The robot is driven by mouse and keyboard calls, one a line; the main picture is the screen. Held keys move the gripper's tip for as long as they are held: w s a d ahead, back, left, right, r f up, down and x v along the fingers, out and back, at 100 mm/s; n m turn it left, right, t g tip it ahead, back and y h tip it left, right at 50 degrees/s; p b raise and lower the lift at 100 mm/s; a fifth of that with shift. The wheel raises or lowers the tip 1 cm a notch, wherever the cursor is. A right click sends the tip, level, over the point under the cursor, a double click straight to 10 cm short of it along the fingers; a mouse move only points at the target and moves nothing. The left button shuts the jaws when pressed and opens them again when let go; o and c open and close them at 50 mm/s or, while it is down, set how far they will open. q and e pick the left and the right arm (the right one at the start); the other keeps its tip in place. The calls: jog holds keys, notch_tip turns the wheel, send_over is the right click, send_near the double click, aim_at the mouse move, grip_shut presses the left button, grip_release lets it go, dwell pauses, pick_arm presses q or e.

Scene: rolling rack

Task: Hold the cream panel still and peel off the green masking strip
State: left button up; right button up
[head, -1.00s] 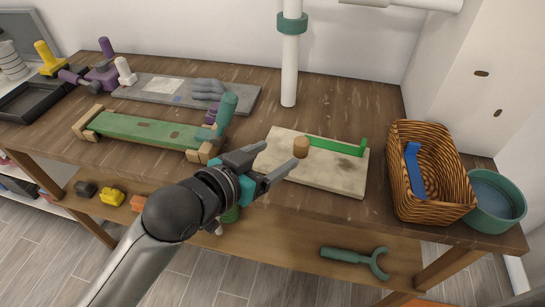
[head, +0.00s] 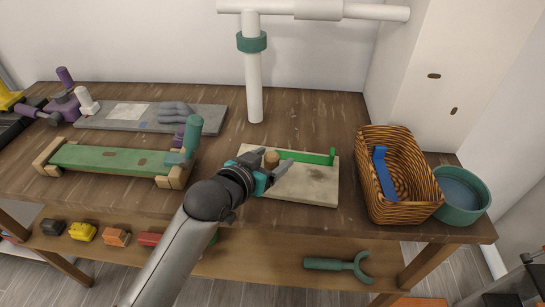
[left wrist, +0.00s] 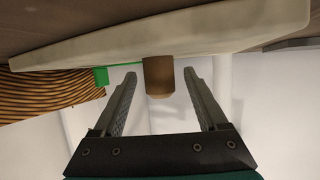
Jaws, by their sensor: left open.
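The cream panel (head: 300,187) lies flat on the wooden bench, right of centre in the head view; its underside-up edge spans the top of the left wrist view (left wrist: 220,30). A brown wooden knob (head: 271,158) stands at its left part. The green masking strip (head: 310,158) runs along the panel's back, with its right end (head: 332,156) turned up. My left gripper (head: 277,161) is open, its fingers on either side of the knob. In the left wrist view the knob (left wrist: 158,77) sits between the fingers with gaps on both sides. My right gripper is not seen.
A wicker basket (head: 408,212) holding a blue piece (head: 384,175) and a teal bowl (head: 462,205) stand to the right. A white post (head: 254,90) rises behind. A green board on wooden blocks (head: 115,160) lies left. A green forked tool (head: 338,265) lies on the lower shelf.

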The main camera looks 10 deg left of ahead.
pick_arm(q)
jog(key=shift+w+d+f, duration=0.1)
jog(key=shift+w, duration=0.15)
grip_shut()
dwell(0.6)
jog(key=shift+c, duration=1.6)
grip_release()
jog(key=shift+c, duration=0.2)
grip_shut()
